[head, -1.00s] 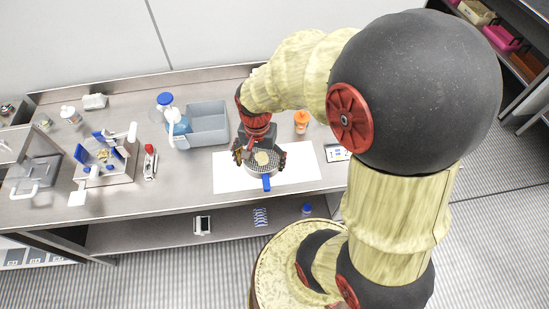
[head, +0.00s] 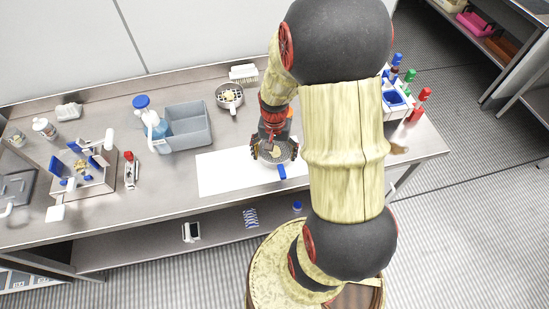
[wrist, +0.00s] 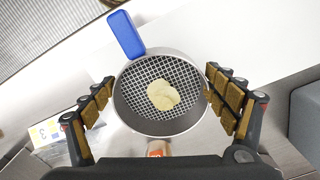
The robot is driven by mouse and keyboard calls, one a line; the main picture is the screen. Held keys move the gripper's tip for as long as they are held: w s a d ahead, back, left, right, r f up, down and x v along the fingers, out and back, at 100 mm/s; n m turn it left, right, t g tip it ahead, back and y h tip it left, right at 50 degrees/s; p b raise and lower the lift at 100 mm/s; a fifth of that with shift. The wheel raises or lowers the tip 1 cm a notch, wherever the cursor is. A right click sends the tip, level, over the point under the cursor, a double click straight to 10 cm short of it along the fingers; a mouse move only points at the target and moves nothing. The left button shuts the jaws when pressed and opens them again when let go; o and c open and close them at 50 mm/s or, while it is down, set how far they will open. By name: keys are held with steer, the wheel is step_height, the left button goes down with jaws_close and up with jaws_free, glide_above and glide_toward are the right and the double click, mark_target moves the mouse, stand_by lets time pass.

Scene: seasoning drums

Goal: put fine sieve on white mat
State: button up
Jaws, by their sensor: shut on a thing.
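The fine sieve (wrist: 160,92) is a round metal ring with a wire mesh and a blue handle; a pale yellowish lump (wrist: 163,95) rests on the mesh. My gripper (wrist: 168,95) is shut on the sieve, with one finger on each side of its ring. In the head view the sieve (head: 282,172) is over the right part of the white mat (head: 225,172), its handle pointing toward the table's front edge. My arm hides the mat's right end. I cannot tell whether the sieve touches the mat or hangs just above it.
A second, coarser sieve (head: 230,96) with a white handle stands behind. A grey bin (head: 190,130) and a blue-capped bottle (head: 150,120) are left of it. A rack of coloured-capped bottles (head: 396,100) is at right. The mat's left half is clear.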

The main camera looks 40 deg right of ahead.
steer(key=shift+f, duration=0.9)
steer(key=shift+f, duration=0.2)
steer(key=o, duration=1.1)
steer(key=shift+o, duration=0.2)
